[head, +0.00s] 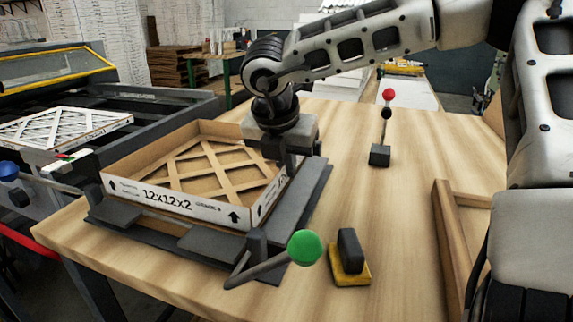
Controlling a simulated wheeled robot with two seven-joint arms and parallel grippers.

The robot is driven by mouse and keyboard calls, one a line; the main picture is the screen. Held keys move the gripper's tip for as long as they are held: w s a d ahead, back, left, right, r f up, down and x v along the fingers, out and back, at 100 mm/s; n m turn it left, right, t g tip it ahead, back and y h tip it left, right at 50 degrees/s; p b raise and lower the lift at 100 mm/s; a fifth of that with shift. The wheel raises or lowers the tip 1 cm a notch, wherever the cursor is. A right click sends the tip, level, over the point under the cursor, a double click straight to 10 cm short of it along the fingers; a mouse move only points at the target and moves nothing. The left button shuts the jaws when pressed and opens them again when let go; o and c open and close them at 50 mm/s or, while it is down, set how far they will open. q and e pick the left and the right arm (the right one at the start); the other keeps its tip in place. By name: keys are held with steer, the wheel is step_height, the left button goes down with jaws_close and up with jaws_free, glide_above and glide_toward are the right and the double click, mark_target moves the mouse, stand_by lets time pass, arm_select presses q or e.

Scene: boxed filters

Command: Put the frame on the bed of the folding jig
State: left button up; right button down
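The cardboard frame (180,197), printed "12x12x2" with arrows and with a brown lattice inside, lies over the bed of the dark folding jig (315,196), open side up and roughly level. Whether its underside rests fully on the bed is hard to tell. My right gripper (291,163) points down at the frame's far right corner, against its right wall. The fingertips are partly hidden there, so I cannot tell whether they are closed on the wall. The jig's lever with a green knob (305,247) sticks out at the front right. My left gripper is not in view.
A black-and-yellow block (350,258) stands right of the green knob. A red-knobbed lever (381,152) stands farther back. A wooden tray (449,245) is at the right edge. A white lattice filter (62,127) lies on the machine at left. The table between is clear.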

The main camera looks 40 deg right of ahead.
steer(key=c, duration=2.1)
jaws_free()
steer(key=shift+f+b, duration=0.45)
steer(key=shift+f, duration=0.05)
steer(key=o, duration=0.4)
steer(key=shift+r, duration=0.1)
steer(key=shift+r+p, duration=0.4)
steer(key=shift+p, duration=0.15)
steer(key=b+v, duration=0.1)
steer(key=v, duration=1)
steer(key=shift+s+a+r, duration=0.1)
steer(key=shift+a+r, duration=0.1)
steer(key=shift+r, duration=0.05)
steer(key=shift+f, duration=0.1)
steer(key=x, duration=1.2)
steer(key=shift+f, duration=0.4)
steer(key=shift+r+p, duration=0.3)
steer(key=shift+r, duration=1.8)
